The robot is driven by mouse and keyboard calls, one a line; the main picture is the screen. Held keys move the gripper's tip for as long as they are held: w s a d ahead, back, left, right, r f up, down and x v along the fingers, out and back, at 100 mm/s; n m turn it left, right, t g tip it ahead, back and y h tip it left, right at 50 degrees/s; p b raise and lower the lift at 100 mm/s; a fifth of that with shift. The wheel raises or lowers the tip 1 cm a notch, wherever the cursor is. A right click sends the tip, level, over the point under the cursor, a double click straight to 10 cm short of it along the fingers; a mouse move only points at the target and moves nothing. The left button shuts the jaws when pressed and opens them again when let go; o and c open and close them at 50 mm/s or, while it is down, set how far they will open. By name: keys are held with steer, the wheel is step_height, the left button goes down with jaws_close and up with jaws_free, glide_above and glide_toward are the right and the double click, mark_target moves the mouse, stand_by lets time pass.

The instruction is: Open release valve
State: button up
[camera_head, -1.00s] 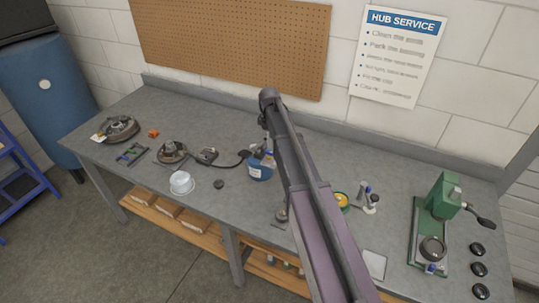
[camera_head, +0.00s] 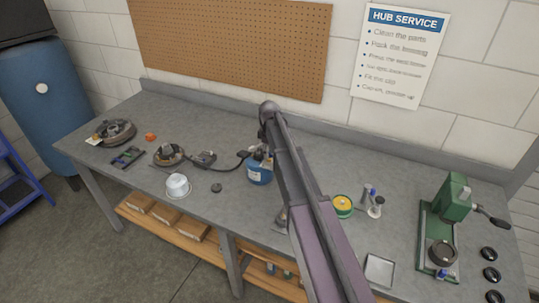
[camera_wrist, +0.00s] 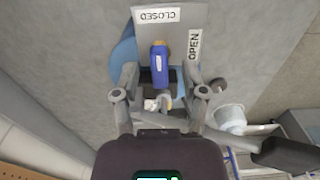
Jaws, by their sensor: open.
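In the wrist view, a blue valve lever (camera_wrist: 159,66) with a brass-coloured piece behind it points toward a white CLOSED label (camera_wrist: 156,15). An OPEN label (camera_wrist: 194,44) is to its right. Both labels are on a grey plate above a blue body (camera_wrist: 123,58). My gripper (camera_wrist: 160,78) is open, one finger on each side of the lever; I cannot tell whether either touches it. In the head view, the blue container (camera_head: 258,173) stands mid-bench with a dark hose at its left. My arm hides its right side, and my gripper is not clearly visible there.
On the grey bench (camera_head: 225,210), hub parts (camera_head: 168,155) and a white cup (camera_head: 177,186) lie left of the container. A yellow-green tin (camera_head: 342,205), small bottles, a square tray (camera_head: 379,270) and a green press (camera_head: 440,225) are on the right. A pegboard wall is behind.

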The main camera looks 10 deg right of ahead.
stand_by(0.3)
jaws_close()
